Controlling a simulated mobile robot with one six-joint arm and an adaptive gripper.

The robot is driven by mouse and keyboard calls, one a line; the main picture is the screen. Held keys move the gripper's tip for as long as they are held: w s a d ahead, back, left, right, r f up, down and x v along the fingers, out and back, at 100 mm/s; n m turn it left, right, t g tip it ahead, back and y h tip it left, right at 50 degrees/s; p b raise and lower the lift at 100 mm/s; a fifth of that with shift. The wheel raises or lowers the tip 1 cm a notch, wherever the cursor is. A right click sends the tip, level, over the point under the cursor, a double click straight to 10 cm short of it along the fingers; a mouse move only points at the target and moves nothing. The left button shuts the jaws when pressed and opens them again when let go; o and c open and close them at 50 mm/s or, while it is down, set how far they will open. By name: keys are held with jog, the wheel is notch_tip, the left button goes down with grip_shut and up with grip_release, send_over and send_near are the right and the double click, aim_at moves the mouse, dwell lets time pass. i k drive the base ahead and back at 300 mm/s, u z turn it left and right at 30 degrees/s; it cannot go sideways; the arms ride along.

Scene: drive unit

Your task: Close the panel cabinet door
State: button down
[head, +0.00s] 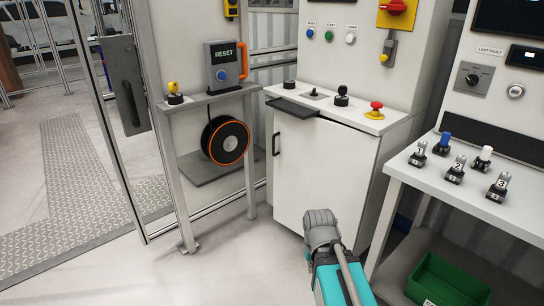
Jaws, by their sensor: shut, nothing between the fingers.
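The white panel cabinet (320,180) stands in the middle of the head view. Its front door has a black vertical handle (276,144) near the left edge. My teal and grey arm rises from the bottom edge and covers the lower right part of the door. My gripper's fingers do not show, and I cannot tell whether any part of my arm touches the door.
Left of the cabinet is a metal stand with a RESET box (222,66) and an orange-rimmed reel (225,141). A red emergency button (376,109) sits on the cabinet ledge. At right are a switch bench (420,190) and a green bin (448,282). Floor at lower left is clear.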

aim_at(318, 163)
jog(key=k, duration=0.35)
jog(key=u, duration=0.35)
jog(key=i, duration=1.35)
jog(key=z, duration=0.35)
